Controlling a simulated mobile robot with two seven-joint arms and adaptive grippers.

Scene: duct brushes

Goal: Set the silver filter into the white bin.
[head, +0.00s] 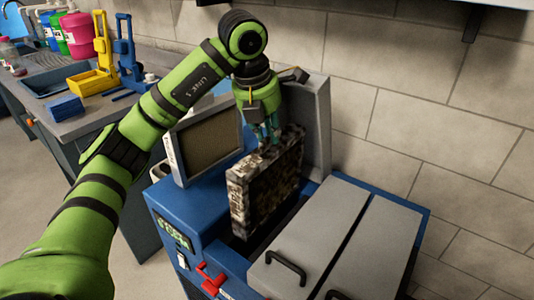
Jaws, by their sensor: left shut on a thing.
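My left gripper (269,143) points down and is shut on the top edge of a square filter (268,187). Its frame is mottled grey, brown and black, with a dark inner face; I take it for the silver filter, though its colour is not plainly silver. It is upright over the dark opening of the blue machine (183,228); whether its lower edge is inside or above is unclear. A second panel (208,146), pale grey-framed with a tan face, stands left of it. I see no white bin. My right gripper is not in view.
Two grey lids with black handles (324,240) cover the machine's right part. A grey upright panel (318,128) stands behind the filter. A red valve handle (212,280) is in front. The left counter (98,122) holds yellow and blue stands. A tiled wall is behind.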

